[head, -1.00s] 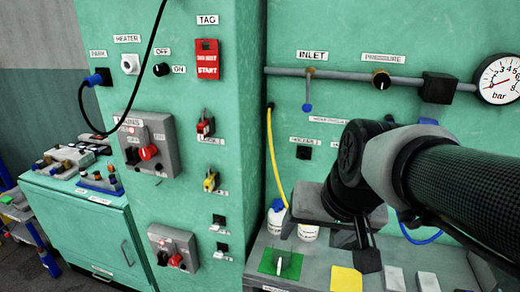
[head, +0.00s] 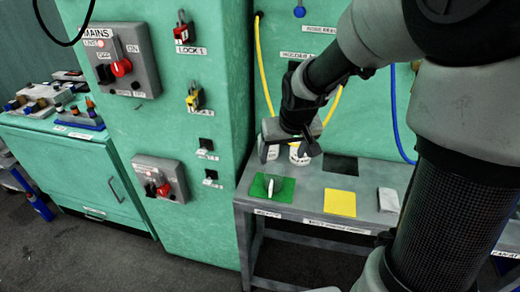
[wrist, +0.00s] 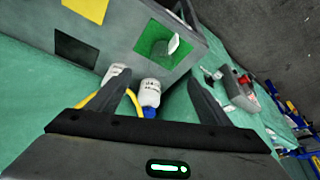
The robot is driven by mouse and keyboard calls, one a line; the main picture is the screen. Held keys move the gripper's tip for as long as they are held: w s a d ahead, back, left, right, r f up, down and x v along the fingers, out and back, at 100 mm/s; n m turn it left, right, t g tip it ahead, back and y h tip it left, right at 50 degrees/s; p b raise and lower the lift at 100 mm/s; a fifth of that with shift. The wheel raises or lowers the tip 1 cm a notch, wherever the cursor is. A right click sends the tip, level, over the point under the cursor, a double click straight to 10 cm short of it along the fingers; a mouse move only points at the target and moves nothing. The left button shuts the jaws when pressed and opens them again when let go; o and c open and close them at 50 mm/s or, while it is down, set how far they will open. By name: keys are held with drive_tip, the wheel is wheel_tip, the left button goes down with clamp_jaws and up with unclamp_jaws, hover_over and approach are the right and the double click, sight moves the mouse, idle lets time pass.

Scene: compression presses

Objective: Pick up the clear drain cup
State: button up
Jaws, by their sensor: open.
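A small, pale, see-through cup (head: 271,187) appears to stand on a green square (head: 286,190) at the left end of the grey bench. A white upright part shows on it. In the wrist view the cup (wrist: 173,44) is on the green square (wrist: 142,47), beyond my fingertips and near the top middle. My gripper (head: 290,150) is open and empty, above and behind the square in the head view. Both fingers show apart in the wrist view (wrist: 160,80), with nothing held between them.
White bottles (wrist: 151,93) stand on the bench near the cup, partly hidden by my gripper in the head view. A yellow square (head: 340,203), a dark square (head: 341,163) and a pale block (head: 388,200) lie to the right. A yellow hose (head: 266,85) hangs behind.

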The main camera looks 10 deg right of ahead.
drive_tip(key=b, duration=0.2)
approach(275, 173)
drive_tip(key=f+b, duration=0.1)
drive_tip(key=f, duration=0.1)
drive_tip(key=a+f, duration=0.1)
drive_tip(key=f, duration=0.2)
drive_tip(key=shift+w+a+f+b, duration=0.1)
drive_tip(key=shift+a+f+b, duration=0.05)
drive_tip(key=shift+b, duration=0.25)
drive_tip(key=c, duration=1.1)
